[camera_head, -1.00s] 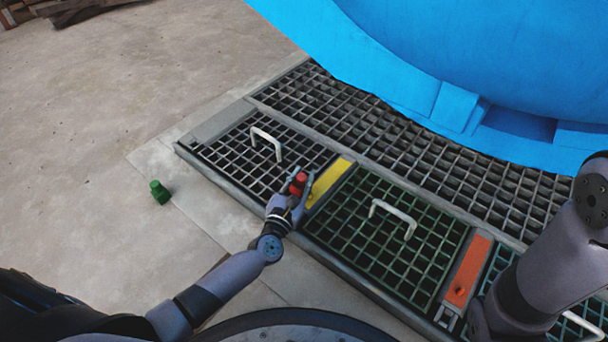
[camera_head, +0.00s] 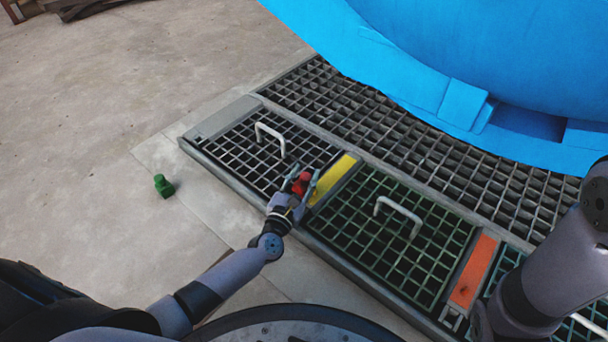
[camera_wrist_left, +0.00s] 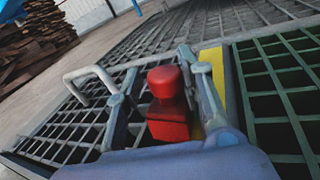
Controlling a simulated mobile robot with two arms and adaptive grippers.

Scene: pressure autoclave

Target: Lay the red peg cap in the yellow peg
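The red peg cap (camera_head: 301,184) is between the two fingers of my left gripper (camera_head: 303,176), near the yellow strip (camera_head: 335,177) between two grates. In the left wrist view the cap (camera_wrist_left: 168,104) has a round knob above a blocky base. The fingers of the left gripper (camera_wrist_left: 165,85) stand apart, with a gap on the cap's left side. The yellow strip (camera_wrist_left: 213,66) shows behind the right finger. I cannot tell whether the cap touches the strip. My right arm shows at the right, its gripper out of view.
A green cap (camera_head: 164,186) lies on the concrete at left. Grates with white handles (camera_head: 270,137) flank the yellow strip. An orange strip (camera_head: 473,271) is further right. A large blue vessel (camera_head: 470,60) stands behind the grates.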

